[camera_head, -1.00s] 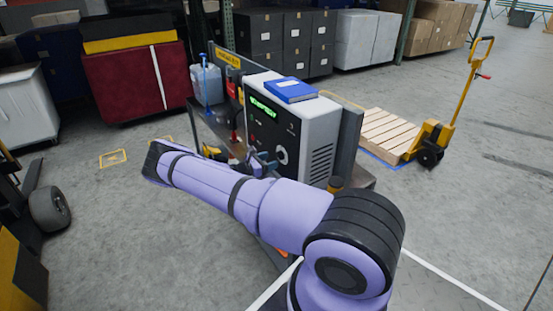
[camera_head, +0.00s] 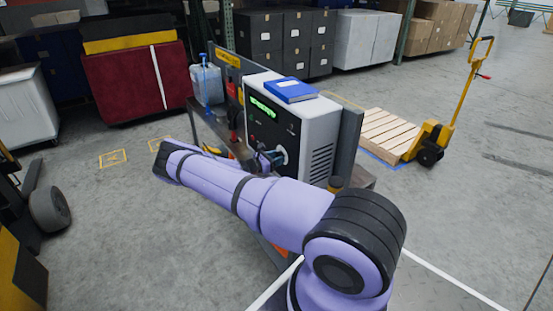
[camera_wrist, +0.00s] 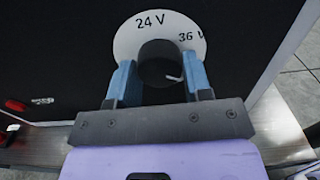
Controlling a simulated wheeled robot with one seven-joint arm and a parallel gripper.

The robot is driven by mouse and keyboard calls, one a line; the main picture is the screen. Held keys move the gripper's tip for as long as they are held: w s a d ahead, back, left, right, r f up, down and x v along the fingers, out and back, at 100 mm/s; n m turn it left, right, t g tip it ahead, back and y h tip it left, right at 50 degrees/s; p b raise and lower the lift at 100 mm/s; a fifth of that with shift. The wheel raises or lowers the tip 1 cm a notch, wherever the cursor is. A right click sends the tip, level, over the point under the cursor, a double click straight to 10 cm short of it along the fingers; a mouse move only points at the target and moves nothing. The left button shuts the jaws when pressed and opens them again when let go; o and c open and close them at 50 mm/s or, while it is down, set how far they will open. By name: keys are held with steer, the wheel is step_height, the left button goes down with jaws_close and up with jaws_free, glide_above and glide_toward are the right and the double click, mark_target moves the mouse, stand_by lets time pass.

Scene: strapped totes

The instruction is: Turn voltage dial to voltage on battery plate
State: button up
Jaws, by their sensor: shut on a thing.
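The voltage dial is a black round knob (camera_wrist: 160,62) on a pale disc (camera_wrist: 128,42) marked "24 V" at the upper left and "36 V" at the right. My gripper (camera_wrist: 160,80), with blue fingers on either side of the knob, is shut on it in the wrist view. A small light mark on the knob points toward its lower right. In the head view the charger cabinet (camera_head: 320,125) stands on a bench with a green display (camera_head: 263,106), and my gripper (camera_head: 272,158) is at its front face. The battery plate cannot be made out.
A blue book (camera_head: 291,90) lies on top of the cabinet. A blue-capped container (camera_head: 206,85) and a yellow sign (camera_head: 229,59) are behind it at left. A pallet (camera_head: 390,132) and yellow pallet jack (camera_head: 432,135) stand at right. Open floor lies to the left.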

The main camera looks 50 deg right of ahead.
steer(key=n, duration=1.1)
steer(key=shift+n, duration=0.3)
stand_by(0.6)
steer(key=o, duration=0.9)
steer(key=shift+s, duration=0.1)
steer(key=v, duration=1)
steer(key=shift+a, duration=0.35)
